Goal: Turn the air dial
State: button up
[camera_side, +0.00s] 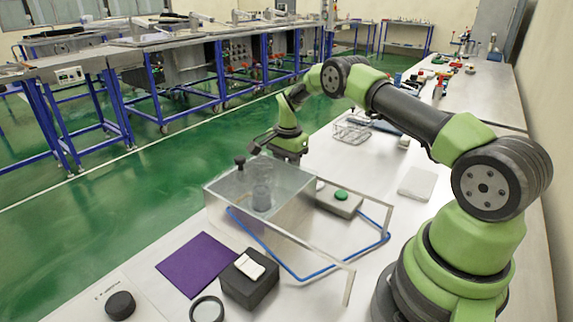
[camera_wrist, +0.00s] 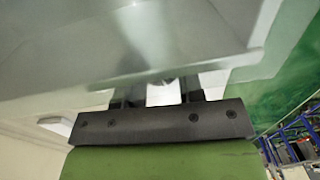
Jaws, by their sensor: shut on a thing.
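A black round dial (camera_side: 121,305) sits at the lower left on the bench, with small lettering beside it. I take it for the air dial; its marks are too small to read. My gripper (camera_side: 256,147) is at the box's far edge, well away from the dial. It is shut on part of the clear lid, which fills the top of the wrist view (camera_wrist: 120,55). The exact grip point is hard to see.
A purple mat (camera_side: 197,264), a black block (camera_side: 250,288) with a white switch and a round ring (camera_side: 207,309) lie near the dial. Blue tubing (camera_side: 300,277) runs by the box. A grey unit with a green button (camera_side: 341,195) stands right of it.

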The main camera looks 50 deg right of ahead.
jog(key=shift+m, duration=2.1)
jog(key=o, duration=0.9)
notch_tip(320, 180, up, 10)
jog(key=shift+s, duration=0.15)
